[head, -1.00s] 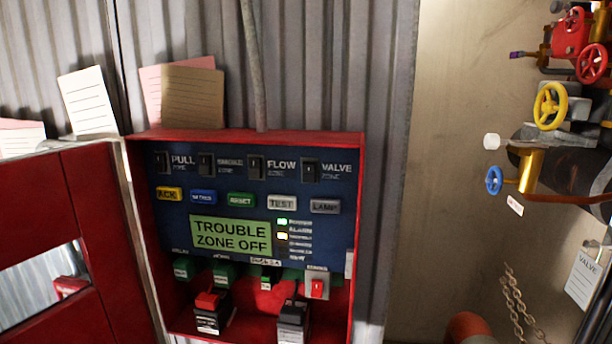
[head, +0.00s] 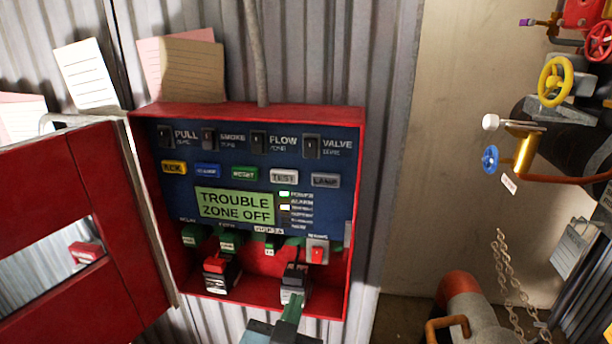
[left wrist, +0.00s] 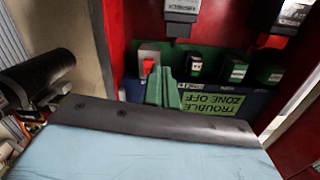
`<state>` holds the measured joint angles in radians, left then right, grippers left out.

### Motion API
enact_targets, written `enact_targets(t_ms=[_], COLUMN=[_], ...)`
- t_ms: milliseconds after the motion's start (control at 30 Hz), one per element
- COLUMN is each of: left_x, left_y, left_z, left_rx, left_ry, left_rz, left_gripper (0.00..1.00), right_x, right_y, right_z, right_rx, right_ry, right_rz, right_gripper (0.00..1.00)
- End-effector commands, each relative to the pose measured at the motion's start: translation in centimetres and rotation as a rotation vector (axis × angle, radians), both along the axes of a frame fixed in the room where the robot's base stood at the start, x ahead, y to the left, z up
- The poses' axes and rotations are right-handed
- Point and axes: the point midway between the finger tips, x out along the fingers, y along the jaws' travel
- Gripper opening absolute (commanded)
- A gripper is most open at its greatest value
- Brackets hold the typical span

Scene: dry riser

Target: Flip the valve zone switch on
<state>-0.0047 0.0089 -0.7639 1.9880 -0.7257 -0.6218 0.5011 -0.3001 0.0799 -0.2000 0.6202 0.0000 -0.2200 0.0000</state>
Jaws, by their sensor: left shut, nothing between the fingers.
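The valve zone switch (head: 312,146) is a small black rocker at the right end of the top row on the blue panel, in the head view. Its label reads VALVE; its on or off position is too small to tell. The green display (head: 234,206) reads TROUBLE ZONE OFF. My left gripper (head: 292,308) is shut and empty at the bottom of the head view, below the switch and in front of the box's lower part. Its green fingers (left wrist: 162,88) also show in the left wrist view, before the upside-down display (left wrist: 215,104). My right gripper is not in view.
The red box (head: 357,200) has a raised rim and an open red door (head: 70,240) at left. Two batteries (head: 220,273) with cables sit in its bottom. A red rocker (head: 317,254) is at lower right. Pipes and a yellow valve wheel (head: 555,81) stand at right.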

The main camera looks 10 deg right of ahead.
Motion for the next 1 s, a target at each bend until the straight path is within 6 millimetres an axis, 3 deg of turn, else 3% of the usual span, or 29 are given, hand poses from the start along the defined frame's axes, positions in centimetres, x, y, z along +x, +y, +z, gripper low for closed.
enact_targets(t_ms=[33,100,200,333,500,833,1000], left_x=[-0.7,-1.9,-3.6,-5.4,-6.3,-6.3,-5.2], left_y=[-0.3,-0.3,0.2,0.9,1.4,1.4,0.9], left_z=[4.2,8.7,13.8,17.9,19.9,20.0,20.5], left_rx=[-0.046,-0.104,-0.177,-0.247,-0.285,-0.285,-0.282], left_ry=[-0.063,-0.133,-0.214,-0.279,-0.311,-0.311,-0.315], left_rz=[-0.001,0.000,0.002,0.003,0.005,0.004,0.005], left_gripper=[0.00,0.00,0.00,0.00,0.00,0.00,0.00], right_x=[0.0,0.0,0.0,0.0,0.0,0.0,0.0], right_y=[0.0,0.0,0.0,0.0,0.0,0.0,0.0], right_z=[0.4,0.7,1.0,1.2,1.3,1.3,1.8], right_rx=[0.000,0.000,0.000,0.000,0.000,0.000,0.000], right_ry=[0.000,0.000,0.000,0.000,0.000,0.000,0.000], right_rz=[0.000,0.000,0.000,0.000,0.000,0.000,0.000], right_gripper=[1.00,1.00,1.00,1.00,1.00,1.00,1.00])
